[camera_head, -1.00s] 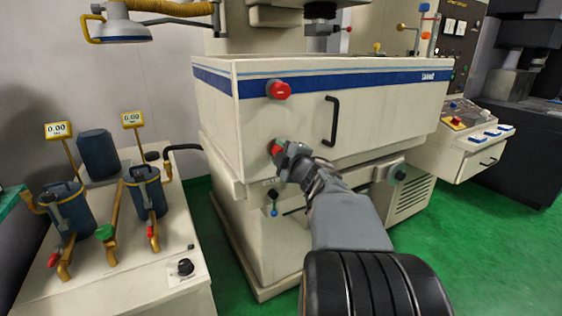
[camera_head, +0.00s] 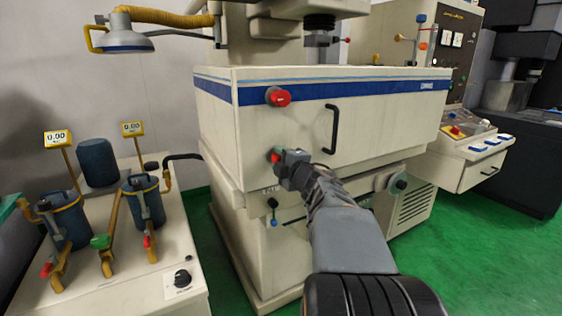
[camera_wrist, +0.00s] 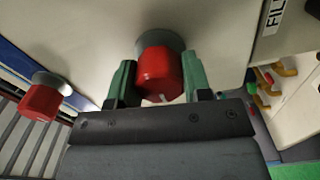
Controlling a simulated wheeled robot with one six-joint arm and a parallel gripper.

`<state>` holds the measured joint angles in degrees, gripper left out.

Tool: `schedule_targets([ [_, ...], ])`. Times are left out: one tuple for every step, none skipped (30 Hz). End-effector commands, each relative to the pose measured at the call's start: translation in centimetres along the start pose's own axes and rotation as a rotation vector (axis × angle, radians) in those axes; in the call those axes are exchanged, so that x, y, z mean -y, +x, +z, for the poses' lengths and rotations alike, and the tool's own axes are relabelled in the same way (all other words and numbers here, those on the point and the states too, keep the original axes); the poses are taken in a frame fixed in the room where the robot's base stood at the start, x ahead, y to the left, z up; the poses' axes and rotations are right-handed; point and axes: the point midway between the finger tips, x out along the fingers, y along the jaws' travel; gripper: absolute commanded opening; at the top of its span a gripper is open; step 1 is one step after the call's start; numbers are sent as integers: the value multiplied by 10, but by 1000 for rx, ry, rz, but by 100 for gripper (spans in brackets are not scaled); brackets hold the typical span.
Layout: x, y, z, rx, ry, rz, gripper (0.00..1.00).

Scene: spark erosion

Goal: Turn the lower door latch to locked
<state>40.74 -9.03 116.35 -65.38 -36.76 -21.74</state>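The lower door latch is a red knob on a grey round base. In the wrist view the lower latch (camera_wrist: 160,75) sits between the two green fingers of my gripper (camera_wrist: 160,84). The fingers lie against its sides with no clear gap, and a pale mark shows on its near edge. In the head view my gripper (camera_head: 281,160) mostly covers the lower latch, at the lower left of the door (camera_head: 380,125). The upper latch (camera_head: 279,97), also red, is above it on the door and at the left of the wrist view (camera_wrist: 42,102).
A black door handle (camera_head: 332,125) is right of the latches. Below is a small blue-tipped lever (camera_head: 273,204) on the machine body. A filter unit (camera_head: 135,275) with pipes and gauges stands at the left. Green floor (camera_head: 450,260) is open at the right.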

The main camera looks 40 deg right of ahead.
Motion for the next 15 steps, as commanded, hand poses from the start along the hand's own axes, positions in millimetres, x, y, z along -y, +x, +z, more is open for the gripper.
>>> schedule_targets([
  [0, 0, 0, 0, 0, 0, 50],
  [0, 0, 0, 0, 0, 0, 53],
  [0, 0, 0, 0, 0, 0, 57],
  [0, 0, 0, 0, 0, 0, 59],
  [0, 0, 0, 0, 1, 0, 62],
  [0, 0, 0, 0, 1, 0, 66],
  [0, 0, 0, 0, 1, 0, 69],
  [0, 0, 0, 0, 1, 0, 70],
  [0, 0, 0, 0, 1, 0, 70],
  [0, 0, 0, 0, 1, 0, 70],
  [0, 0, 0, 0, 1, 0, 70],
  [0, 0, 0, 0, 2, 0, 70],
  [0, 0, 0, 0, 2, 0, 70],
  [0, 0, 0, 0, 2, 0, 70],
  [0, -1, 0, 1, 2, 1, 70],
])
